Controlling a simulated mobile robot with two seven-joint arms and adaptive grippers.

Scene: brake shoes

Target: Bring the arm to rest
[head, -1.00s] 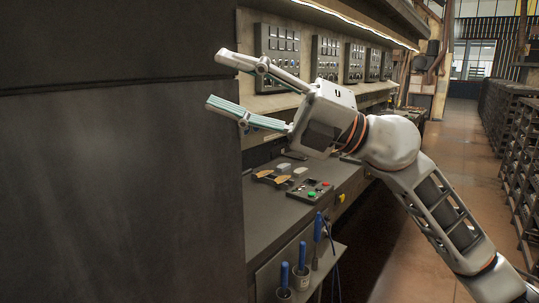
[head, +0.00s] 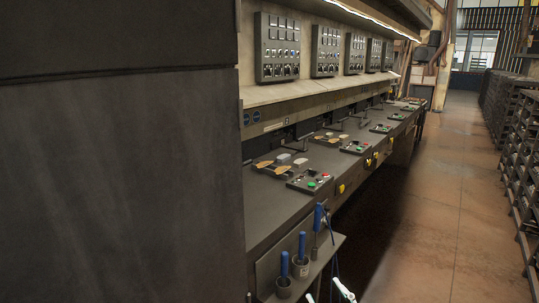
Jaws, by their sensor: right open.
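Only the fingertips of my right gripper (head: 327,294) show, at the bottom edge of the head view. The two tips are apart, with nothing seen between them, so it is open. They are low, in front of the small side shelf of the workbench. The rest of my right arm is out of the picture. My left gripper is not in view.
A long workbench (head: 285,205) carries button boxes (head: 309,181) and tan-and-grey parts (head: 272,167). Blue-handled tools (head: 302,247) stand on its side shelf. A dark panel (head: 120,180) fills the left. The aisle floor (head: 440,220) is clear; racks (head: 525,150) line the right.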

